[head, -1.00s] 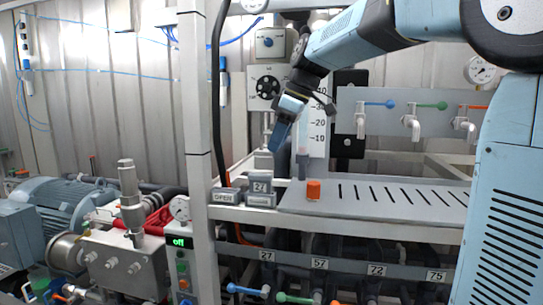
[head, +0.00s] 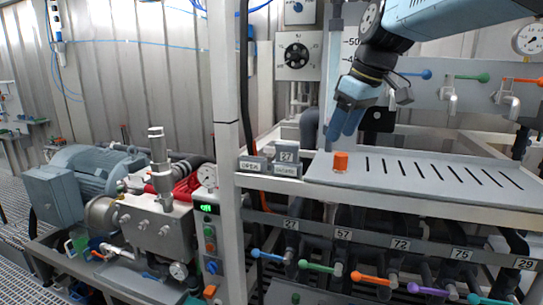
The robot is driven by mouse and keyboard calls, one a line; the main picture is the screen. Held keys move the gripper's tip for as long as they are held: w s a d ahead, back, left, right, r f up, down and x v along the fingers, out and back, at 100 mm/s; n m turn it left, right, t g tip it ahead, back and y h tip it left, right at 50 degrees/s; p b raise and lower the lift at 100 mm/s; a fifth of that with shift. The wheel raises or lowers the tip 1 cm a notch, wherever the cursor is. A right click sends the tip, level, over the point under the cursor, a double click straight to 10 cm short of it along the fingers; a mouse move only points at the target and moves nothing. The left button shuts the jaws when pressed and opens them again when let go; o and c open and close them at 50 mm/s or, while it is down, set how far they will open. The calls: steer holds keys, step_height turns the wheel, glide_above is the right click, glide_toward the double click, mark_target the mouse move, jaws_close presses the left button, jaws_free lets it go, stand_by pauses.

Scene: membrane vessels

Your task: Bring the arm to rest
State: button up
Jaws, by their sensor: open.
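My arm (head: 445,15) reaches in from the upper right of the head view. My gripper (head: 343,122) hangs from it with its blue fingers pointing down and slightly left. It is above the left part of the slotted grey shelf, just above and behind the orange block (head: 340,162) as seen here. I see nothing held between the fingers. The fingers overlap in this view, so the gap between them is hard to see.
Coloured taps (head: 447,95) line the back. A pump and motor (head: 90,178) stand at left.

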steer(key=s+d+f+m+t+h, duration=0.1)
steer(key=s+d+f+m, duration=0.2)
steer(key=s+f, duration=0.3)
steer(key=s+d+f+m+t+h, duration=0.1)
steer(key=s+d+f+m, duration=0.3)
steer(key=s, duration=0.5)
step_height(320, 180, down, 2)
steer(key=shift+d+m+t+h, duration=0.3)
steer(key=shift+m+h, duration=0.1)
steer(key=shift+m, duration=0.5)
steer(key=shift+s, duration=0.1)
